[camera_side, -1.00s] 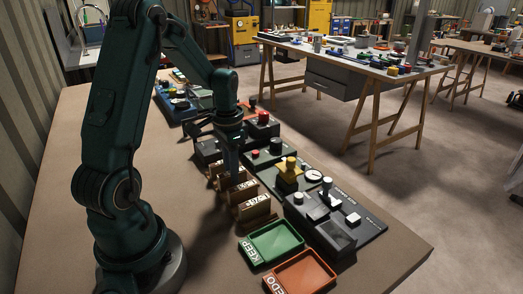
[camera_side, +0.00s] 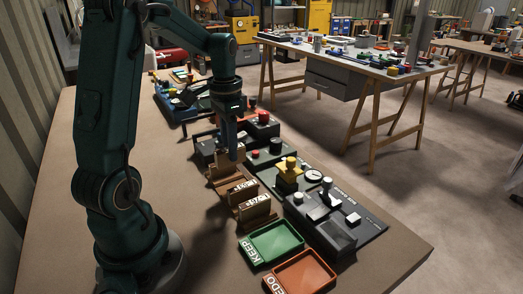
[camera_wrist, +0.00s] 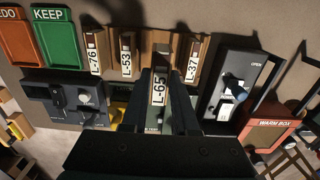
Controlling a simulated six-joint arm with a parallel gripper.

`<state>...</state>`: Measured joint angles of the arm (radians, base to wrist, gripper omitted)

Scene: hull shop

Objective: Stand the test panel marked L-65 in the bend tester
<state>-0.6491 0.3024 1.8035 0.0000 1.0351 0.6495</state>
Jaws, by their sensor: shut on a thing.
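The test panel marked L-65 (camera_wrist: 160,82) stands out in the middle of the wrist view, between the fingers of my gripper (camera_wrist: 161,102). My gripper is shut on it. In the side view my gripper (camera_side: 231,152) is over the far part of the row of wooden panel slots, and the held panel cannot be told apart there. Panels L-76 (camera_wrist: 93,58), L-53 (camera_wrist: 126,62) and L-37 (camera_wrist: 193,66) stand in slots on either side. A dark grey machine with a lever (camera_side: 330,214) is at the near right; I cannot read which machine is the bend tester.
A green KEEP tray (camera_side: 271,243) and an orange tray (camera_side: 303,272) lie at the near end. A green unit with a yellow press (camera_side: 290,176) stands beside the slots. A red-brown warm box (camera_wrist: 266,132) is at the right in the wrist view. The bench's left side is clear.

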